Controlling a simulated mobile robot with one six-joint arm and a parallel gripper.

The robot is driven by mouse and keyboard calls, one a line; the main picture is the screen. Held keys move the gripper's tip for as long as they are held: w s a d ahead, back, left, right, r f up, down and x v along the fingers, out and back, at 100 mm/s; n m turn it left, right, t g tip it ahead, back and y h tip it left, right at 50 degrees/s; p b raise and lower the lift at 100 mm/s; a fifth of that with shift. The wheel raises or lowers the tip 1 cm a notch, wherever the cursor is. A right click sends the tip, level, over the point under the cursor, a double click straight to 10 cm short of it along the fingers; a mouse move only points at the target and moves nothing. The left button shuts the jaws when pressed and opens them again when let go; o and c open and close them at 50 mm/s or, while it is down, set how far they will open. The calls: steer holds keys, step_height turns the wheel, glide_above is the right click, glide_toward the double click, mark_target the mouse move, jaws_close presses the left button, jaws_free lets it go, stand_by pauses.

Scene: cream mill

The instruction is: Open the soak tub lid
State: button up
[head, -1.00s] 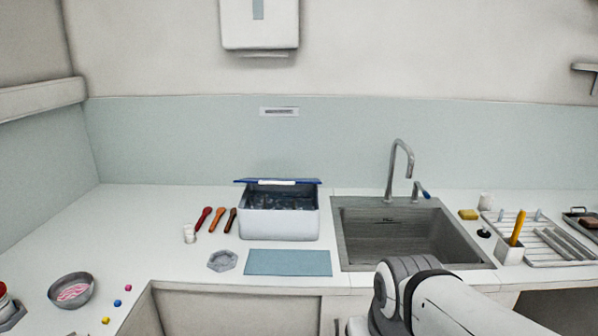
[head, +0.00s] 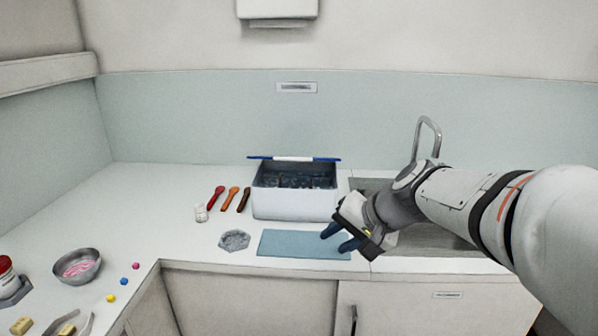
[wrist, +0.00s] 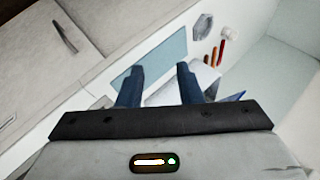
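The soak tub (head: 294,205) is a white box on the counter, with dark contents showing inside. My gripper (head: 338,238) is in front of the tub's right side, over the right end of the blue mat. Its two dark blue fingers are apart with nothing between them. In the wrist view the fingers (wrist: 158,86) point toward the mat, and the white tub (wrist: 203,79) shows partly behind the right finger.
The blue mat (head: 290,243) and a grey hexagonal dish (head: 234,240) lie in front of the tub. Several spoons (head: 233,197) and a small white jar (head: 200,212) are left of it. The sink (head: 372,185) is to the right, partly hidden by my arm. A bowl (head: 77,266) stands at left.

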steer(key=w+a+r+m+t+y+b, duration=0.2)
steer(key=w+a+m+y+b, duration=0.15)
steer(key=w, duration=0.75)
steer(key=m+t+y+b, duration=0.2)
steer(key=m+t, duration=0.2)
steer(key=t, duration=0.1)
glide_toward(293, 160)
steer(key=x, duration=0.4)
steer(key=shift+h, duration=0.25)
steer(key=p+x, duration=0.1)
steer(key=x, duration=0.6)
steer(key=shift+r, duration=0.15)
jaws_close()
